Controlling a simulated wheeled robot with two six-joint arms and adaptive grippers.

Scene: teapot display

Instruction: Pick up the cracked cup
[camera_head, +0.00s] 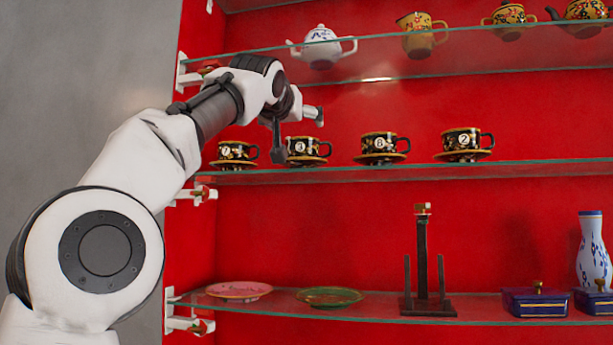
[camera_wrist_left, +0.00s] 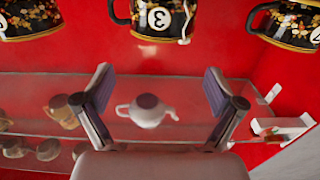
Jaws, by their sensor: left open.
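Several black flowered cups with numbers stand on yellow-rimmed saucers on the middle glass shelf in the head view. The cup marked 3 (camera_head: 300,147) is second from the left. In the left wrist view, which looks upside down, this cup (camera_wrist_left: 158,18) is at the top centre, partly cut off, with a pale jagged line down its right side that looks like a crack. My left gripper (camera_head: 297,125) is open and empty just above and in front of this cup. Its open fingers (camera_wrist_left: 158,82) point towards the cups in the wrist view. My right gripper is out of view.
Cup 7 (camera_head: 232,151) stands close on the left, another cup (camera_head: 379,143) on the right, and cup 2 (camera_head: 462,140) further right. The upper glass shelf (camera_head: 380,71) holds a white teapot (camera_head: 321,46). The lower shelf holds plates, a dark stand (camera_head: 421,265) and a vase.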

